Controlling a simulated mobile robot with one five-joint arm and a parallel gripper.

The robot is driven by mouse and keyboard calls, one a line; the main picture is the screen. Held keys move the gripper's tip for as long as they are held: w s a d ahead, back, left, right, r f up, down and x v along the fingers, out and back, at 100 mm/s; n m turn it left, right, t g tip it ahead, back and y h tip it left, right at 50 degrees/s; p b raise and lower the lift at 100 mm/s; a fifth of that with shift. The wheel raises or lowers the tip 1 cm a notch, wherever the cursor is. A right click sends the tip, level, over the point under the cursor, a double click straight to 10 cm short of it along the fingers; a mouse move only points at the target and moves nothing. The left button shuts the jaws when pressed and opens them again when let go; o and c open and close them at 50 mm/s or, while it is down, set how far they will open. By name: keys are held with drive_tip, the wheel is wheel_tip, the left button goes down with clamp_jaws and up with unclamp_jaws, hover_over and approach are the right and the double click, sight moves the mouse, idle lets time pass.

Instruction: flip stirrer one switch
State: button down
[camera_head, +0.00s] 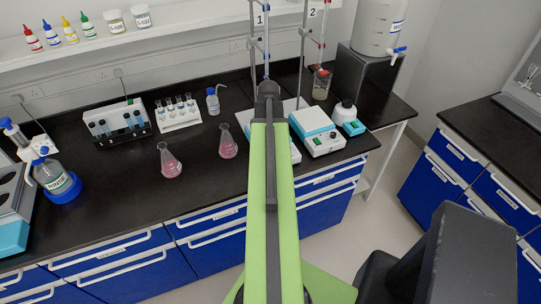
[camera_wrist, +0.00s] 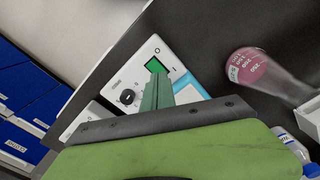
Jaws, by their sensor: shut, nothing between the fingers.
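Stirrer one is a white and blue box under the "1" label. In the head view my arm covers most of it, and only an edge (camera_head: 295,152) shows on the right. In the wrist view its white front panel (camera_wrist: 112,92) shows a black knob and a green switch (camera_wrist: 155,65). My gripper (camera_wrist: 157,82) is shut and empty, its tips right at the lower edge of the green switch. I cannot tell whether they touch it. In the head view the gripper is hidden behind my arm.
A second stirrer (camera_head: 316,131) stands just right. Pink flasks (camera_head: 228,144) (camera_head: 170,162) stand to the left; one also shows in the wrist view (camera_wrist: 262,72). A tube rack (camera_head: 178,114) and a wash bottle (camera_head: 213,101) stand behind. Blue drawers (camera_head: 215,249) lie below the bench edge.

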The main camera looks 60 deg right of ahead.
drive_tip(key=shift+f+b, duration=0.9)
idle(0.4)
wheel_tip(320, 180, up, 7)
drive_tip(key=p, duration=0.7)
drive_tip(key=shift+r, duration=0.1)
drive_tip(key=shift+w, duration=0.1)
